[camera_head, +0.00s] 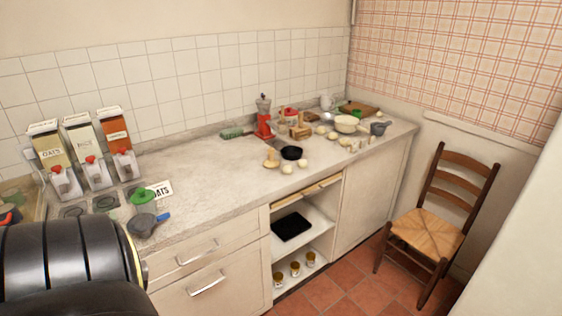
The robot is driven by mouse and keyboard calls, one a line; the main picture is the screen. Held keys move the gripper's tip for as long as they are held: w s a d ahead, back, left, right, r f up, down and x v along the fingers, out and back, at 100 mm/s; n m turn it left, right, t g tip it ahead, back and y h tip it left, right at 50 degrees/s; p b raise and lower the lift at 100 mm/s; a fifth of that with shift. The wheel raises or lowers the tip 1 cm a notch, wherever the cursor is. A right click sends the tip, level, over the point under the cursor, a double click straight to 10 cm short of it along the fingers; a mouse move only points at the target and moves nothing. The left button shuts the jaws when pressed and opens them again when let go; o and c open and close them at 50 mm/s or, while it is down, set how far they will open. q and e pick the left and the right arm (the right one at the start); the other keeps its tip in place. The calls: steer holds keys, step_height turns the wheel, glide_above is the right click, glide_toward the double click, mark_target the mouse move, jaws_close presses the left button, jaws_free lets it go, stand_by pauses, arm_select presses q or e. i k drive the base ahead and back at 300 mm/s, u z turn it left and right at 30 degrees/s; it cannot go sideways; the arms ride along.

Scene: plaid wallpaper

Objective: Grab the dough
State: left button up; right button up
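Several small pale round lumps that look like dough lie on the counter (215,180) toward its far right part. One lump (287,169) and another (302,165) sit near the front edge, by a small black bowl (291,153). More pale lumps (332,135) lie farther right, in front of a cream bowl (346,123). They are small here, so I cannot tell surely which are dough. A black arm part of mine fills the lower left corner. Neither of my grippers shows.
A red grinder (264,120) stands behind the black bowl. Three dispensers (82,158), a green lid (142,196) and a grey scoop (146,224) are at the left. The middle counter is mostly clear.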

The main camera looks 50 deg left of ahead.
mark_target(287, 170)
steer(key=k, duration=0.55)
steer(key=u, duration=1.4)
steer(key=i, duration=0.5)
